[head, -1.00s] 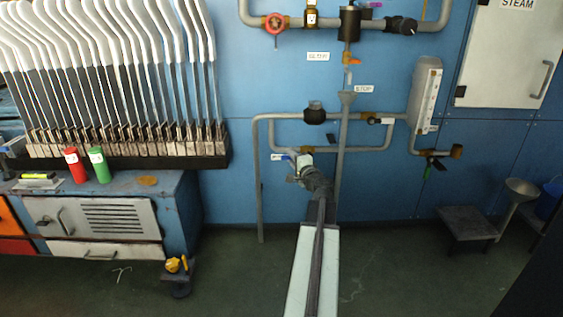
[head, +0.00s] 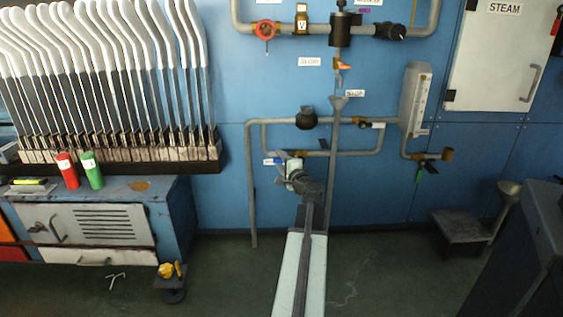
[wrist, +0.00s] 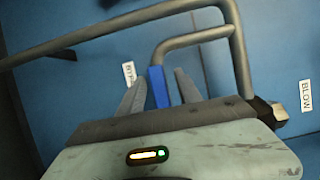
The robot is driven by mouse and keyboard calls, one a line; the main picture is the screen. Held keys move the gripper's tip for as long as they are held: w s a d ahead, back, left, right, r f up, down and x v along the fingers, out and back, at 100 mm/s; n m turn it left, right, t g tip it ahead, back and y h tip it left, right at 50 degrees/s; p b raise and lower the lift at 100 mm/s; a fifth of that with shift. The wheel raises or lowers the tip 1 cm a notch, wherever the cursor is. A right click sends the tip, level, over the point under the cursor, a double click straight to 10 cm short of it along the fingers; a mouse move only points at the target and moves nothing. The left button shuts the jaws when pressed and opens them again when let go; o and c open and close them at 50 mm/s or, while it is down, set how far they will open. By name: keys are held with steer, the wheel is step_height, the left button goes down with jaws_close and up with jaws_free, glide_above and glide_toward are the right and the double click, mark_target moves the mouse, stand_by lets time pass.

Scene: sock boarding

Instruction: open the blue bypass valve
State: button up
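The blue bypass valve handle (wrist: 158,87) stands out from a grey pipe in the wrist view, near a partly hidden label (wrist: 129,73). In the wrist view my gripper (wrist: 159,90) is open, one finger on each side of the handle in the picture. I see gaps between handle and fingers; how deep the handle sits between them I cannot tell. My wrist hides part of the pipe behind it.
A red valve wheel (head: 265,30) and an orange handle (head: 343,67) are higher on the pipes. A green-handled valve (head: 419,174) hangs at right. A step stool (head: 460,226) and a dark machine (head: 540,235) stand at right. A workbench (head: 165,215) is at left.

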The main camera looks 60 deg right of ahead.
steer(key=shift+s, duration=0.15)
steer(key=v, duration=0.7)
steer(key=shift+s+a, duration=0.2)
